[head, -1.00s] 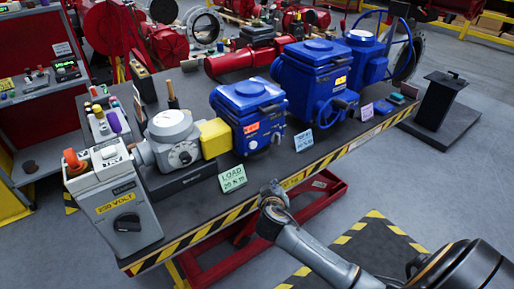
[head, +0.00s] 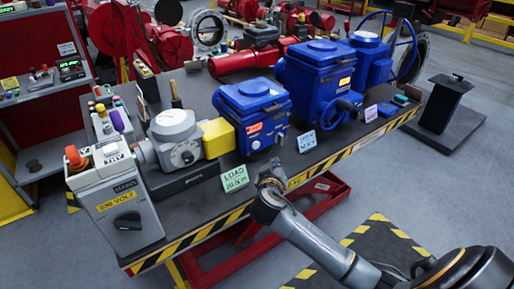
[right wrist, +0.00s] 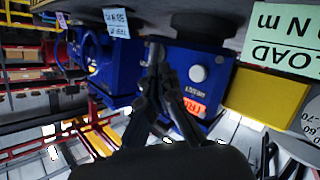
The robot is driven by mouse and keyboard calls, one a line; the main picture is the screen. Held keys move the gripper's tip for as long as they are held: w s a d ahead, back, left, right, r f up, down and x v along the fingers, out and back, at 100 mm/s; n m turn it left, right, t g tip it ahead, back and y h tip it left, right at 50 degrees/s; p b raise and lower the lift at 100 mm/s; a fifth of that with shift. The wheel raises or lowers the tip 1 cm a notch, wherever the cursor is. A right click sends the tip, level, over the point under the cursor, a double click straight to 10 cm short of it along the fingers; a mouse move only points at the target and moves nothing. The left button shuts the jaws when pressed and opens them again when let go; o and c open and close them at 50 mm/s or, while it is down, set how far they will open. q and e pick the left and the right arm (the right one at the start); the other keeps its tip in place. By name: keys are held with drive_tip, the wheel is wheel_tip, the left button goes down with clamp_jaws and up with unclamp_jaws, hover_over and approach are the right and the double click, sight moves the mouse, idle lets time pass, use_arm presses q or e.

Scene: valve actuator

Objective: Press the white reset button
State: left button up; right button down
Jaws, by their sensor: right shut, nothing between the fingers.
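A round white button (right wrist: 198,73) sits on the front of the nearest blue actuator (head: 251,115), as the right wrist view shows it. The lettering beside it is upside down and too small to read as a reset label. My right gripper (head: 272,168) is shut and empty, at the table's front edge just before this actuator. In the right wrist view its fingertips (right wrist: 155,52) are close to the blue housing, to the left of the white button. I cannot tell whether they touch the housing. My left gripper is not in view.
A green LOAD card (head: 235,178) and a blue card (head: 306,141) stand near the gripper. A yellow block (head: 217,138) joins the actuator to a grey gear unit (head: 176,140). A grey 230 VOLT box (head: 124,214) stands at the left end.

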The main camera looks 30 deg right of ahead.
sight(256, 145)
drive_tip(key=w+b, duration=0.1)
drive_tip(key=w, duration=0.4)
drive_tip(key=shift+a+f+b, duration=0.15)
drive_tip(key=shift+a+b, duration=0.05)
drive_tip(key=shift+b, duration=0.15)
drive_tip(key=shift+w, duration=0.75)
drive_tip(key=shift+w+b, duration=0.1)
drive_tip(key=shift+b, duration=0.2)
drive_tip(key=shift+w+a, duration=0.1)
drive_tip(key=shift+w, duration=0.25)
drive_tip(key=shift+w+r+b, duration=0.2)
drive_tip(key=shift+w+b, duration=0.1)
drive_tip(key=shift+w, duration=0.15)
idle(0.8)
drive_tip(key=shift+s, duration=0.1)
drive_tip(key=shift+s+p, duration=0.4)
drive_tip(key=shift+s, duration=0.4)
